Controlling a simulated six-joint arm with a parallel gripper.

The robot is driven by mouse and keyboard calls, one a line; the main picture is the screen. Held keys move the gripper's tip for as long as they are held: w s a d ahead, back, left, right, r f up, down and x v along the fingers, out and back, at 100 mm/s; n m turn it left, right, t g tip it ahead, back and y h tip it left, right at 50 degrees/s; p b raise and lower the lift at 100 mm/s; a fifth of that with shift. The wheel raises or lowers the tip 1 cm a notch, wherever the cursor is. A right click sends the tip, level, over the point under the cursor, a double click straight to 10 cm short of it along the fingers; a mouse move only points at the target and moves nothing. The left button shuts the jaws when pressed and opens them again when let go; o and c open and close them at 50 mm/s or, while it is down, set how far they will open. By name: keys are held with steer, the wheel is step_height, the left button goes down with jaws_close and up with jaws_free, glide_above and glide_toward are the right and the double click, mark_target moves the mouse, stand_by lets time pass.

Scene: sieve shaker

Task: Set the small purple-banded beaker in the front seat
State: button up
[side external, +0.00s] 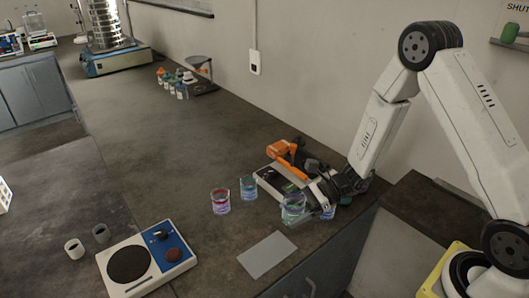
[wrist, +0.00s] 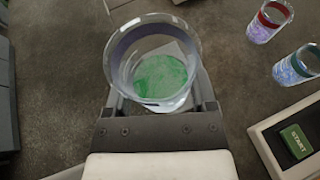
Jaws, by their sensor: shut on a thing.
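My gripper (side external: 313,196) is shut on a clear beaker (side external: 292,209) with green contents and holds it over the bench near the front edge. In the wrist view the held beaker (wrist: 133,38) has a dull purple-grey band around its rim, and the gripper (wrist: 160,102) grasps it from below in the picture. A pale plate (side external: 267,255) lies flat on the bench to the front left of the beaker. I cannot tell for sure which spot is the front seat.
Behind the gripper is a device (side external: 270,183) with an orange arm and a green START button (wrist: 297,140). A two-disc device (side external: 146,260) stands front left.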

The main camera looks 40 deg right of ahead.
stand_by(0.5)
steer(key=shift+w+d+r+t, duration=0.2)
steer(key=shift+w+r+t, duration=0.1)
steer(key=shift+w+r, duration=0.05)
steer(key=w+d+r+m+t+h, duration=0.4)
steer(key=d+r+m+t+h, duration=0.2)
steer(key=d+r+m, duration=0.1)
steer(key=shift+m, duration=0.5)
steer(key=shift+w, duration=0.15)
